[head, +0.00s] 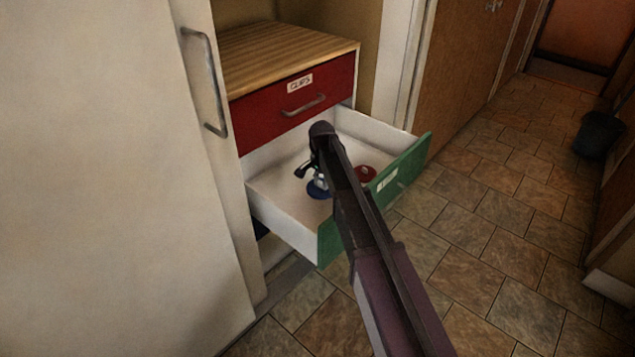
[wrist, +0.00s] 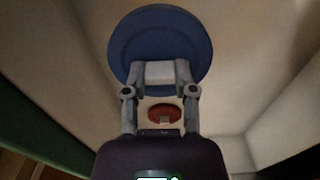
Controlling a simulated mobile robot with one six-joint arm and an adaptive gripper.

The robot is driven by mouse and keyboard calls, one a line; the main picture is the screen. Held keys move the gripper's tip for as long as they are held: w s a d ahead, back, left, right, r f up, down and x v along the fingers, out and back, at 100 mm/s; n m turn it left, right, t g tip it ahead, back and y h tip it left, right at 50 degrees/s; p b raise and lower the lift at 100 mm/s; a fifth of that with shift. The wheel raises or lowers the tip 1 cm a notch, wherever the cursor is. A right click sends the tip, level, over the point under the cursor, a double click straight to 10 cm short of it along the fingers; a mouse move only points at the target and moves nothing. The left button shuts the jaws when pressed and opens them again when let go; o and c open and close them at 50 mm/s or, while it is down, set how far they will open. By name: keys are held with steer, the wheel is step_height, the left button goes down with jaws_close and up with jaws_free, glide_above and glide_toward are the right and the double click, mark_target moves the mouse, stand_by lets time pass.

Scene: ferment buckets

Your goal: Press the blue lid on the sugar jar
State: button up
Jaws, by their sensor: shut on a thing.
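The blue lid (head: 318,191) is a round disc inside the open green-fronted drawer. In the wrist view the blue lid (wrist: 160,40) lies at the fingertips, with a pale block-shaped knob (wrist: 159,73) between them. My gripper (wrist: 160,75) is shut on this knob. In the head view my gripper (head: 319,180) reaches down into the drawer, partly hidden by my arm. I cannot tell whether the lid touches the drawer floor. No sugar jar can be made out in either view.
A red lid (head: 365,174) with a pale knob lies in the drawer (head: 285,213) near its green front (head: 400,168); it also shows in the wrist view (wrist: 160,113). Above is a shut red drawer (head: 300,98) labelled "CLIPS". A tall white door (head: 110,180) stands close on the left.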

stand_by(0.3)
steer(key=shift+r, duration=0.2)
step_height(320, 180, up, 28)
steer(key=p, duration=2.8)
steer(key=shift+s+f, duration=0.1)
steer(key=shift+s, duration=0.05)
